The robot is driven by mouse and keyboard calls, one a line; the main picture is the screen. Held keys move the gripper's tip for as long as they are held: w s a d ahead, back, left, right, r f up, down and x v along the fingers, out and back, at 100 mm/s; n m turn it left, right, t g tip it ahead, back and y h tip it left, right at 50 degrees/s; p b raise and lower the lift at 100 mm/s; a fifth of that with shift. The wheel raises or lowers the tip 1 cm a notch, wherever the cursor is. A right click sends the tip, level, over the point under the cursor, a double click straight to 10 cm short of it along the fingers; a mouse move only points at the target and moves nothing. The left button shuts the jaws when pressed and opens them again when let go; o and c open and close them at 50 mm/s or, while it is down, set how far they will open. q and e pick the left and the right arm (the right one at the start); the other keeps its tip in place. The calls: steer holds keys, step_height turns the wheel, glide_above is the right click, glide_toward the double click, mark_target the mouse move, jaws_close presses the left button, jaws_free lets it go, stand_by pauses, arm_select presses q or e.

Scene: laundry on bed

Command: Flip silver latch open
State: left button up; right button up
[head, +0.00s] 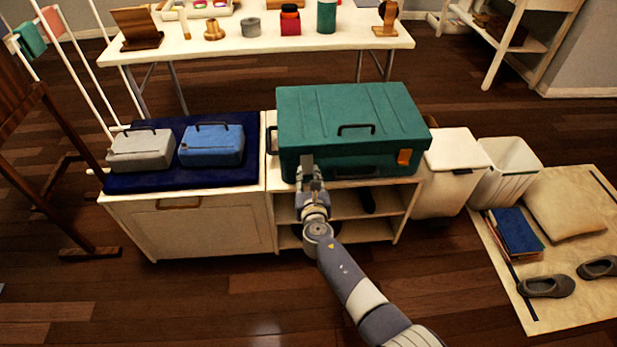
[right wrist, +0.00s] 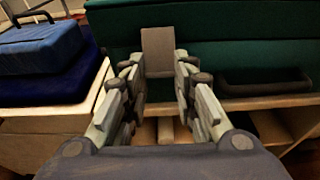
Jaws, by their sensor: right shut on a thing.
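The silver latch (head: 306,162) is a flat grey plate on the front left of a large teal case (head: 350,105). It also shows in the right wrist view (right wrist: 158,50), rising from between the fingertips against the dark green front. My right gripper (head: 311,184) is shut on the latch's lower part, and its fingers hide that part. The fingers (right wrist: 160,82) stand on either side of the plate in the right wrist view. The case lid is down. An orange latch (head: 404,157) sits at the case's front right. My left gripper is not in view.
The case rests on a white open shelf unit (head: 268,190). Blue (head: 211,144) and grey (head: 140,150) boxes sit on a navy cushion to the left. White bins (head: 452,150) stand to the right. The floor in front is clear.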

steer(key=o, duration=1.1)
steer(key=v, duration=1.2)
steer(key=shift+c, duration=0.4)
